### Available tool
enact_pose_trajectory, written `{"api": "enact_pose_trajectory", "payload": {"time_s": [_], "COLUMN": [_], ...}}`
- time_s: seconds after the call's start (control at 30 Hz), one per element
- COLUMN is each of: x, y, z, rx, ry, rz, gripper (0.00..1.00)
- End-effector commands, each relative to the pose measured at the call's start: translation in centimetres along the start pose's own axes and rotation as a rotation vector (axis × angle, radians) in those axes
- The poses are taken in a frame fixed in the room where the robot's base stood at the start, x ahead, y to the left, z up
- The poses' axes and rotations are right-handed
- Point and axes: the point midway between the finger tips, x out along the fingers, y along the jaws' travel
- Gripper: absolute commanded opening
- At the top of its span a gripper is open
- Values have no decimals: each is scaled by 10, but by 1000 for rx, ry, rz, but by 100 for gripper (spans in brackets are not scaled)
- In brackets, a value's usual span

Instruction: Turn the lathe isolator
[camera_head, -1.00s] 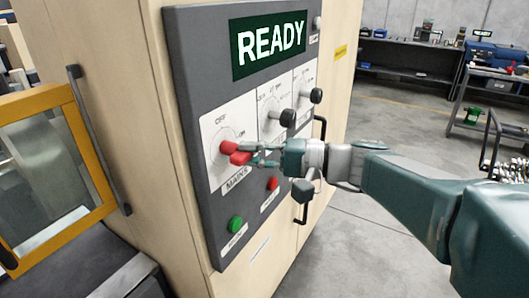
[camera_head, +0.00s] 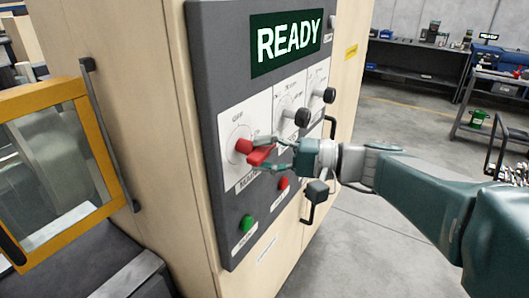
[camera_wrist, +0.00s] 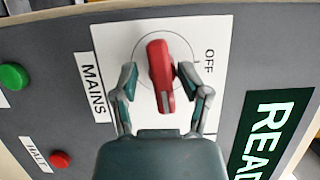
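The mains isolator is a red handle (camera_head: 262,155) on a white plate marked OFF at the top and MAINS below, on the grey panel (camera_head: 225,100). In the wrist view the red handle (camera_wrist: 160,75) lies between my fingertips, its long side running top to bottom, with OFF to its right. My gripper (camera_head: 272,154) is open around the handle. The wrist view of my gripper (camera_wrist: 157,78) shows a clear gap at the left finger and a very small one, or contact, at the right finger. The ON mark is hidden.
A lit READY display (camera_head: 289,40) is above. Two black knobs (camera_head: 302,117) are to the right. A red button (camera_head: 283,183) and a green button (camera_head: 247,223) are below. A yellow-framed door (camera_head: 98,150) stands at the left. Open floor lies at the right.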

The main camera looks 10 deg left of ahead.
Motion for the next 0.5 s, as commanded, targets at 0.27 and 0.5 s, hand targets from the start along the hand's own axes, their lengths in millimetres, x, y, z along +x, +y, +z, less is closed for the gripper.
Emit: {"api": "enact_pose_trajectory", "payload": {"time_s": [0.27, 0.5], "x": [-43, -90], "y": [-1, 1], "z": [-2, -2], "rx": [0, 1], "ry": [7, 7], "rz": [-4, -3], "gripper": [57, 57]}}
